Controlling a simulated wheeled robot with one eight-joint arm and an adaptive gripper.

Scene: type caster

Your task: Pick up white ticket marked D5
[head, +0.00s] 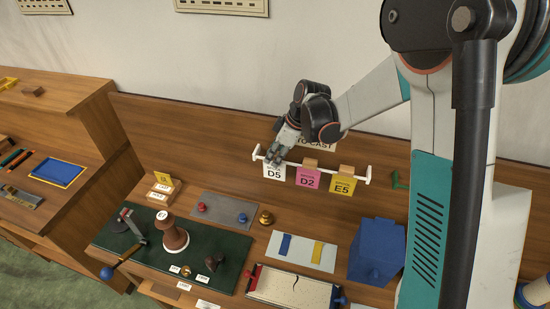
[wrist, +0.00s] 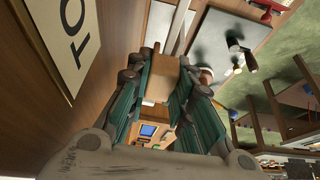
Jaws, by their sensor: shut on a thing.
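The white ticket marked D5 (head: 273,171) hangs at the left end of a white rail (head: 329,174), left of a pink D2 ticket (head: 308,178) and a yellow E5 ticket (head: 342,188). My gripper (head: 279,155) is right at the top of the D5 ticket, its fingers closed in. In the wrist view a plain wooden block (wrist: 160,82) sits between my fingers (wrist: 164,65), and the gripper is shut on it. It looks like the ticket's wooden top piece. The D5 face does not show in the wrist view.
A "TO CAST" sign (head: 318,142) is on the back panel behind my gripper.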

